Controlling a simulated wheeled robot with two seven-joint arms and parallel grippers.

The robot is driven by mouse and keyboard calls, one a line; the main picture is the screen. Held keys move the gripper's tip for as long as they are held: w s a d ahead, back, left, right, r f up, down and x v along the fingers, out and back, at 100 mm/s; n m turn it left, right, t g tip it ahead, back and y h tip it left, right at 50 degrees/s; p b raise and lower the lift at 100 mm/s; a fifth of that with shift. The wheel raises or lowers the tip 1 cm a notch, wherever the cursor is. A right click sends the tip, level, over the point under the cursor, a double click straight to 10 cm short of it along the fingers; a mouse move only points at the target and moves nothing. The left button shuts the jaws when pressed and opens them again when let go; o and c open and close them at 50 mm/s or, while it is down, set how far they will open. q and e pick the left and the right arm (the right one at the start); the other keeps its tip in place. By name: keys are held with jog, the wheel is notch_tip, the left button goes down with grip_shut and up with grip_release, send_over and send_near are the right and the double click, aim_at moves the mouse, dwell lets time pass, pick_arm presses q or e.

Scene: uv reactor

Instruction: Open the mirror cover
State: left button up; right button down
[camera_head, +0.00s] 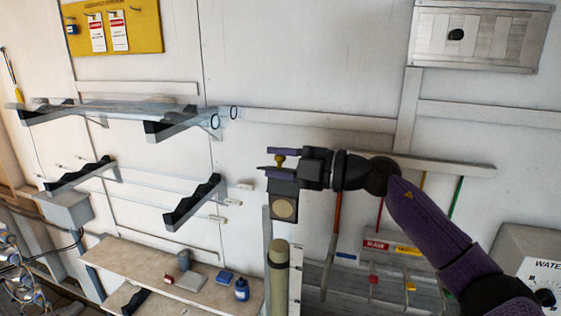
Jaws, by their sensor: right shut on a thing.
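My right gripper (279,161) is near the middle of the view, its arm coming in from the lower right. Its two fingers point left and are shut on a small brass-coloured knob (280,160). Just below the fingers is a dark square block with a round tan face (284,209), at the top of a pale upright post. I cannot tell whether the knob belongs to this block, or which part is the mirror cover. My left gripper is out of view.
Wall brackets (190,203) and a clear tube (120,106) are at left. A shelf (130,262) holds small bottles and boxes below. A tan cylinder (278,268) stands under the block. A metal panel with a black knob (482,36) is upper right, a water box (520,250) lower right.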

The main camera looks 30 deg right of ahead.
jog(key=c, duration=0.7)
grip_release()
jog(key=shift+r, duration=0.25)
jog(key=o, duration=0.3)
jog(key=shift+s+f, duration=0.1)
jog(key=shift+s, duration=0.05)
jog(key=shift+d+f, duration=0.1)
jog(key=shift+f, duration=0.1)
jog(key=b+v, duration=0.7)
jog(key=v, duration=0.2)
jog(key=shift+s+d+r, duration=0.15)
jog(key=shift+s, duration=0.15)
